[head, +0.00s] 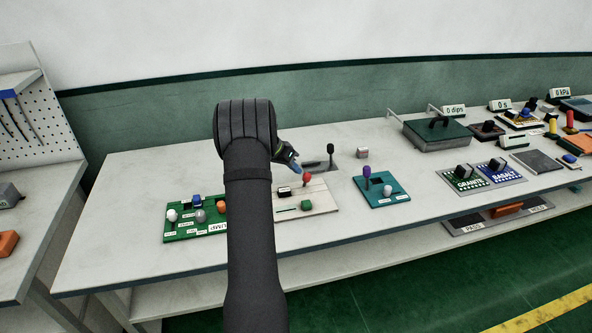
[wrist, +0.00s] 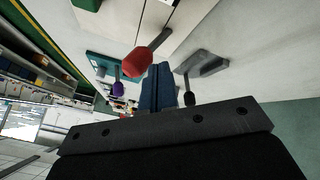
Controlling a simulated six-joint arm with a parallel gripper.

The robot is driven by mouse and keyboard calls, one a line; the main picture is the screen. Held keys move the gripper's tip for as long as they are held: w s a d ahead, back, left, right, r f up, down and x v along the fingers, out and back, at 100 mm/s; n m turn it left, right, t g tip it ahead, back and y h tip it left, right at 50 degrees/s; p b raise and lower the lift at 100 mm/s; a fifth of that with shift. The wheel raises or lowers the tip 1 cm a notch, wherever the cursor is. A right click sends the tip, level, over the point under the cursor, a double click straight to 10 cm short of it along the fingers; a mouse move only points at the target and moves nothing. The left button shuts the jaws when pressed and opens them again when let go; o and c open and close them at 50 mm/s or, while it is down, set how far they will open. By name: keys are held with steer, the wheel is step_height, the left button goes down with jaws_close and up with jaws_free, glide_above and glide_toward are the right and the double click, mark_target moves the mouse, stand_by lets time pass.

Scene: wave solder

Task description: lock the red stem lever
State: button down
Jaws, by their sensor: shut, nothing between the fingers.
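The red stem lever (head: 307,178) has a round red knob and stands on a pale board (head: 325,203). In the wrist view its red knob (wrist: 137,62) sits on a dark stem just left of my fingers. My gripper (head: 296,167) is close to the knob in the head view, on its upper left. Its blue fingers (wrist: 157,87) are shut with nothing between them. I cannot tell whether they touch the lever. My arm hides the left part of the board.
A grey plate with a dark lever (head: 330,150) lies behind the board, and this lever (wrist: 188,97) is right of my fingers in the wrist view. A teal board (head: 399,198) with a purple knob (head: 367,171) stands right. A green board (head: 178,233) lies left.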

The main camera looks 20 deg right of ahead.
steer(key=a+f+v, duration=0.1)
steer(key=v, duration=1.1)
steer(key=shift+w+a+r, duration=0.2)
steer(key=shift+w, duration=0.35)
steer(key=x, duration=0.4)
steer(key=s+d+x, duration=0.1)
steer(key=x, duration=0.3)
steer(key=r+x, duration=0.1)
steer(key=x, duration=0.3)
steer(key=shift+s+d+f, duration=0.15)
steer(key=shift+d+f, duration=0.05)
steer(key=shift+d, duration=0.1)
steer(key=shift+s, duration=0.6)
